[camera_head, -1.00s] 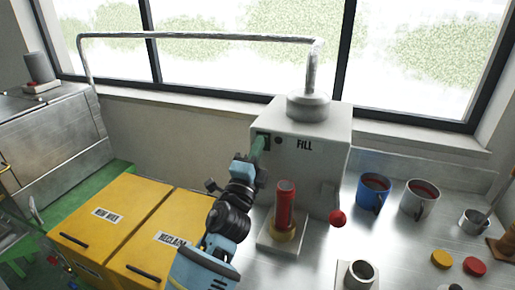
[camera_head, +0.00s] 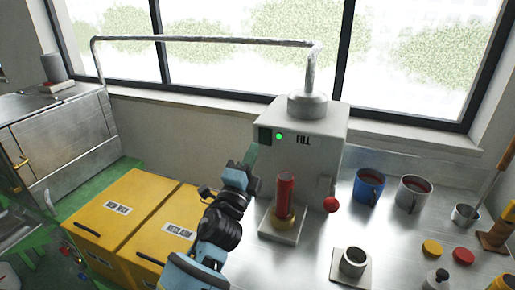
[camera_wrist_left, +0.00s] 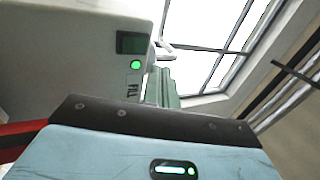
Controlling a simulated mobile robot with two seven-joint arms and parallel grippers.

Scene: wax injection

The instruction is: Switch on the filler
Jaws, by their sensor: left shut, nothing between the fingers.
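The filler (camera_head: 315,137) is a light grey box marked FILL, standing on the metal bench against the window wall. Its green indicator light (camera_head: 279,136) is lit beside a dark switch panel (camera_head: 265,135). The lit light and panel also show in the left wrist view (camera_wrist_left: 135,65). My left gripper (camera_head: 251,155) has its green fingers shut and empty, just below and left of the panel. The fingers (camera_wrist_left: 162,87) appear beside the FILL lettering in the wrist view; contact cannot be told. My right gripper is not in view.
A red cylinder (camera_head: 285,190) stands on a brass base in front of the filler, near a red-knobbed lever (camera_head: 331,204). Blue (camera_head: 368,187) and grey (camera_head: 412,194) mugs stand to the right. Yellow bins (camera_head: 112,207) stand at the left. A metal pipe (camera_head: 205,38) runs above.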

